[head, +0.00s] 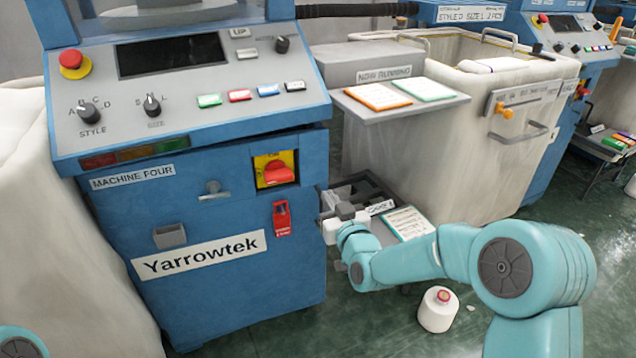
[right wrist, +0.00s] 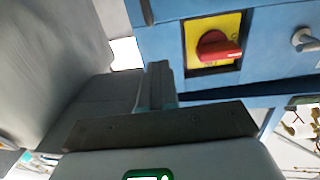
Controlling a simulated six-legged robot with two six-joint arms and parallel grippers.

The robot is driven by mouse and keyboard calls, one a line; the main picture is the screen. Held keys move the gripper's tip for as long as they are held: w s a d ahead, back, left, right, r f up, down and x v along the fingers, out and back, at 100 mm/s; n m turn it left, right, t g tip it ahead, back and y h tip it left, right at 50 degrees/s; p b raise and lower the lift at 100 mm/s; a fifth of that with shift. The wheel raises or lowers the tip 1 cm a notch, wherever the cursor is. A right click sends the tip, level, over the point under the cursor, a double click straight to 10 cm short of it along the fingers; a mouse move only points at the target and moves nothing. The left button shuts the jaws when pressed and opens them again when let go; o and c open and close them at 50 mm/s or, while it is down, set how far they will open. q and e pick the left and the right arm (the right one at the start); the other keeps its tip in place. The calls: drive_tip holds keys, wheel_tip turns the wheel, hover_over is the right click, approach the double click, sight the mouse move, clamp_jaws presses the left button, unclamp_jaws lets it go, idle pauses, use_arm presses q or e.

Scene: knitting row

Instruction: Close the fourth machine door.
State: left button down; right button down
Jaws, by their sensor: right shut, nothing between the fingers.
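Machine four (head: 190,120) is the blue machine at the left of the head view. Its blue front door (head: 225,285) carries the Yarrowtek label, a small handle (head: 213,190) and a red knob on a yellow plate (head: 273,170). The knob also shows in the right wrist view (right wrist: 215,50). A dark gap runs along the door's edge there; I cannot tell how far it stands open. My right gripper (head: 326,213) is shut and empty beside the door's right edge. In the right wrist view its fingers (right wrist: 158,85) are together near the blue panel. Whether they touch it is unclear.
A pale bin (head: 440,150) and a shelf with cards (head: 400,110) stand right of the machine. A dark tray (head: 360,190) is behind my gripper. A white cone (head: 438,310) stands on the green floor. A covered pale bin (head: 60,270) is at the left.

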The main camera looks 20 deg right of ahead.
sight(314, 174)
use_arm(q)
drive_tip(key=shift+w+a+f+b, duration=0.1)
drive_tip(key=shift+w+f+b, duration=0.1)
drive_tip(key=shift+f+b, duration=0.35)
use_arm(e)
drive_tip(key=w, duration=0.8)
drive_tip(key=shift+a, duration=0.35)
